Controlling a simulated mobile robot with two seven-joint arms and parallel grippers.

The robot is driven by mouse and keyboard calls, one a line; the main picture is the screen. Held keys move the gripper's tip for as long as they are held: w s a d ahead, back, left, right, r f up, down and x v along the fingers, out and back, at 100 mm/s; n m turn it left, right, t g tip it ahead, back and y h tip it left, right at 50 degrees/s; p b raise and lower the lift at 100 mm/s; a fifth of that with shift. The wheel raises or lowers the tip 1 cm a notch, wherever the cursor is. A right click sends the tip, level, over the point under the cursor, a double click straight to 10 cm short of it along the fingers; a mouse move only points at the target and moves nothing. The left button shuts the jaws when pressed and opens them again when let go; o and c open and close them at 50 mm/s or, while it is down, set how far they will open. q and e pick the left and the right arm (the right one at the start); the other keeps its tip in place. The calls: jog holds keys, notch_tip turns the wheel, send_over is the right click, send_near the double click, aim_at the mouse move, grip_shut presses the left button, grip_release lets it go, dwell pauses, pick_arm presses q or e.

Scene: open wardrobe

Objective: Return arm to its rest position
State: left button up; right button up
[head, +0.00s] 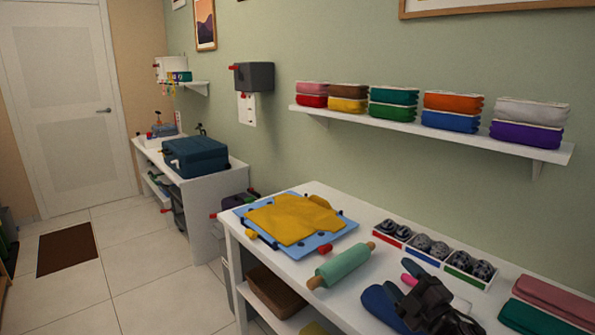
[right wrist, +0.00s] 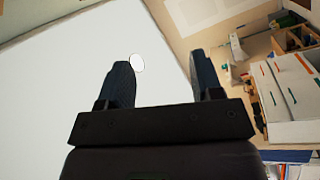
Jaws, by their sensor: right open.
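My right gripper (head: 428,290) is the dark shape at the lower right of the head view, over the right part of the white table (head: 345,195). In the right wrist view its two fingers (right wrist: 163,78) stand wide apart with nothing between them. Behind them are a plain white surface with a small pale oval and part of the room. My left gripper is not in either view.
On the table are a yellow folded cloth (head: 292,218) on a blue board, a green rolling pin (head: 342,265), small boxes of dark rolled items (head: 428,246), and blue pieces (head: 383,305) beside my gripper. A shelf (head: 440,132) with folded clothes hangs above.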

jog(key=s+d+f+m+g+h, duration=0.2)
jog(key=s+f+m, duration=0.3)
jog(key=s+f, duration=0.4)
jog(key=s+d+f+m+g+h, duration=0.2)
jog(key=s+f+m, duration=0.4)
jog(key=s, duration=0.6)
jog(key=s+d+f+m+g+h, duration=0.1)
jog(key=s+f+m+g+h, duration=0.2)
jog(key=s+f, duration=0.7)
jog(key=f+m+h, duration=0.1)
jog(key=m, duration=0.1)
jog(key=shift+s+d+f+m+h, duration=0.2)
jog(key=shift+d+f+m+h, duration=0.1)
jog(key=shift+d+m, duration=0.1)
